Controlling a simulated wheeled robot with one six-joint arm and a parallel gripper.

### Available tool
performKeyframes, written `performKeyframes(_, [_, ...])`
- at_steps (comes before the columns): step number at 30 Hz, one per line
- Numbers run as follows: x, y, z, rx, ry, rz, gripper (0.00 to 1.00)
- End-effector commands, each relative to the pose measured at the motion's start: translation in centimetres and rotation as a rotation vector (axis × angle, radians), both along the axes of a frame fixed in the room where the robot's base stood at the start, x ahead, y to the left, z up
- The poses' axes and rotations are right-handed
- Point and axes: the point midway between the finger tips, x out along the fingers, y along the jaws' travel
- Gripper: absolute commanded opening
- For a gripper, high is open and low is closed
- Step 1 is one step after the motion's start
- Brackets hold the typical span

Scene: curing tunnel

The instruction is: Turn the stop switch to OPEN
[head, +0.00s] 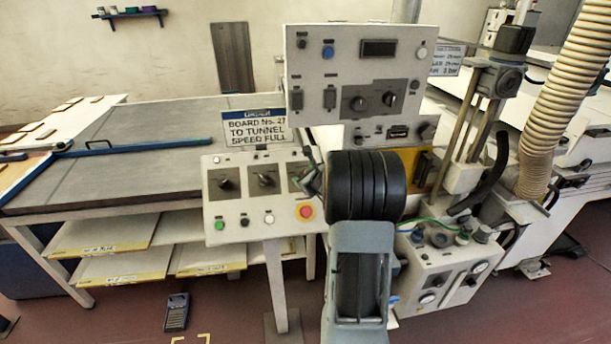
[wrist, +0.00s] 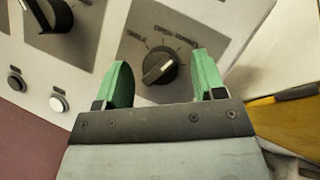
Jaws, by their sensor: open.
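My gripper (wrist: 160,62) is open, with one green finger to each side of the knob in the picture. A gap shows on both sides, and depth is unclear. In the head view my gripper (head: 309,179) is at the right end of the sloped panel, largely hiding this switch.
The sloped panel (head: 238,232) also carries two other knobs (head: 225,183), (head: 264,180), small buttons and a red stop button (head: 305,211) just below my gripper. An upright panel (head: 355,75) rises behind. A sign (head: 254,126) stands on the left.

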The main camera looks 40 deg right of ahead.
Motion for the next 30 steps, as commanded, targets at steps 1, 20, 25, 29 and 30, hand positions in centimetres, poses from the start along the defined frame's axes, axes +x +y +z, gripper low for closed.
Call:
performKeyframes(1, [0.11,0.01,-0.05,0.000,0.000,0.001,0.63])
performKeyframes(20, [0.11,0.00,-0.07,0.000,0.000,0.000,0.28])
performKeyframes(25, [0.10,0.00,-0.07,0.000,0.000,0.001,0.15])
performKeyframes(29, [0.11,-0.02,-0.08,-0.008,0.004,0.009,0.15])
performKeyframes(30, [0.11,-0.03,-0.08,-0.014,0.008,0.016,0.15])
